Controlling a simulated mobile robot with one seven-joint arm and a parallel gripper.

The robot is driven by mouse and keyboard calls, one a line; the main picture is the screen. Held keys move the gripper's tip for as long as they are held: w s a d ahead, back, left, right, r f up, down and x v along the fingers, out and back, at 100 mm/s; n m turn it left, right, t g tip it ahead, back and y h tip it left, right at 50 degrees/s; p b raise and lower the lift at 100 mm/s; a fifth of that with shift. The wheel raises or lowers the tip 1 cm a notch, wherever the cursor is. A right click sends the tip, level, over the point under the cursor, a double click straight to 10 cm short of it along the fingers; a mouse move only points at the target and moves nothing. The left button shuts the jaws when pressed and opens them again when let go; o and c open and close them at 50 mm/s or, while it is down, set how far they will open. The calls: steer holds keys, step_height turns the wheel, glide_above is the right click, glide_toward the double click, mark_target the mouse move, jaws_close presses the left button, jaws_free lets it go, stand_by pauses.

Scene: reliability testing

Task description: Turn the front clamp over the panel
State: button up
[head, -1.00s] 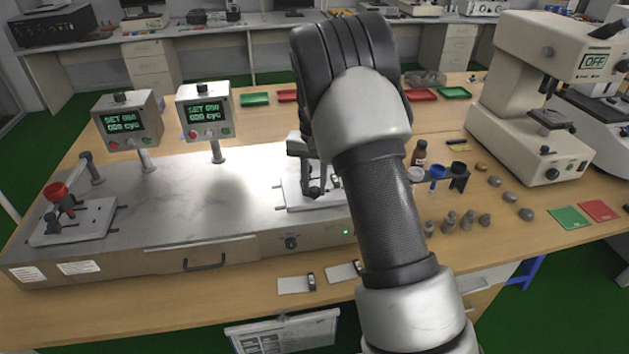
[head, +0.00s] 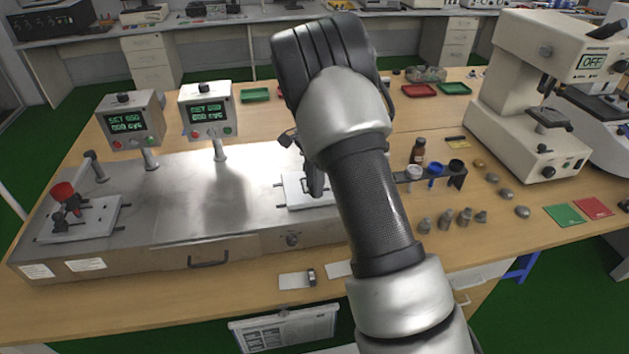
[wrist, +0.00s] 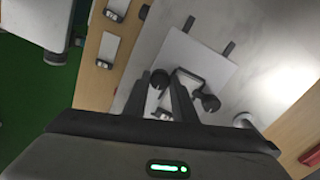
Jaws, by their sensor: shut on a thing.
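A white panel (head: 300,195) lies on the right part of the metal test bench. In the wrist view the panel (wrist: 195,60) lies flat, with two dark pins projecting past its edge. My gripper (wrist: 180,92) is low over the near part of the panel in the wrist view. Its narrow fingers are shut on a small dark clamp (wrist: 208,101), whose bent bar reaches over the panel. A second dark rounded piece (wrist: 160,78) shows beside the fingers. My arm and hand hide much of the clamp area in the head view.
A red-handled toggle clamp (head: 65,197) stands on another plate at the bench's left. Two display boxes (head: 131,122) (head: 208,112) rise behind. A vial rack (head: 435,178), loose metal pieces (head: 445,218) and a tester (head: 540,100) stand to the right. The bench's middle is clear.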

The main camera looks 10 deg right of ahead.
steer(key=shift+m, duration=0.6)
steer(key=o, duration=1)
steer(key=shift+o, duration=0.2)
step_height(320, 180, up, 18)
steer(key=shift+f+p, duration=0.25)
steer(key=shift+p, duration=0.15)
